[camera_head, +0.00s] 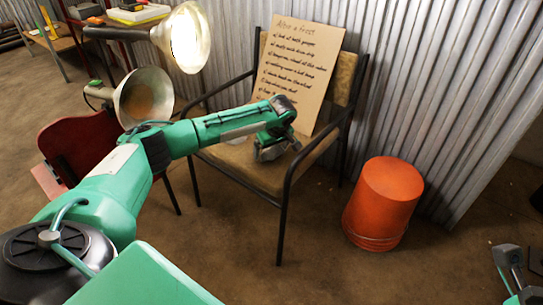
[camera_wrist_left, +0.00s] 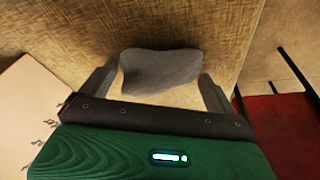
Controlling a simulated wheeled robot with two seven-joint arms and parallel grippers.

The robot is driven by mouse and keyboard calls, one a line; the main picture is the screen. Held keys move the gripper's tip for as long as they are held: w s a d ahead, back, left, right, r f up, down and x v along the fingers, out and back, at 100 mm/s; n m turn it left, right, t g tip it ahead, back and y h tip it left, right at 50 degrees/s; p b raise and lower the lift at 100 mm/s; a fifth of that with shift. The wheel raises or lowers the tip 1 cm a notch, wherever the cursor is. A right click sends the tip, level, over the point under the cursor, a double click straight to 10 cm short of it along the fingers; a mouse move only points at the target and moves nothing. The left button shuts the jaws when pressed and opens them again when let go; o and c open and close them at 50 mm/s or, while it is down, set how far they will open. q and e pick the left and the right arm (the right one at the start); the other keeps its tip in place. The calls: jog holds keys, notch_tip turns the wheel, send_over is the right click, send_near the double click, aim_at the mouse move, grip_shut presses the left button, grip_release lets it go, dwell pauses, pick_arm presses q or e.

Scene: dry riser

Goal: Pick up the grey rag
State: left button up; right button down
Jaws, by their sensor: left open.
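The grey rag (camera_wrist_left: 160,71) lies on the tan woven seat of the chair (camera_head: 235,165), and the left wrist view shows it as a crumpled grey piece. My left gripper (camera_head: 273,150) is over the seat, pointing down. In the left wrist view its two fingers are apart, one on each side of the rag, and I cannot tell whether they touch it. In the head view the gripper largely hides the rag. Part of my right gripper (camera_head: 512,268) shows at the lower right corner, away from the chair.
A cardboard sign (camera_head: 297,70) with handwriting leans on the chair back. The chair has black metal armrests. An orange bucket (camera_head: 383,203) stands upside down to its right, before a corrugated metal wall (camera_head: 450,100). A lit lamp (camera_head: 188,38) and a red chair (camera_head: 80,148) are at left.

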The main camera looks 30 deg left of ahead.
pick_arm(q)
jog(key=shift+c, duration=0.4)
jog(key=c, duration=1)
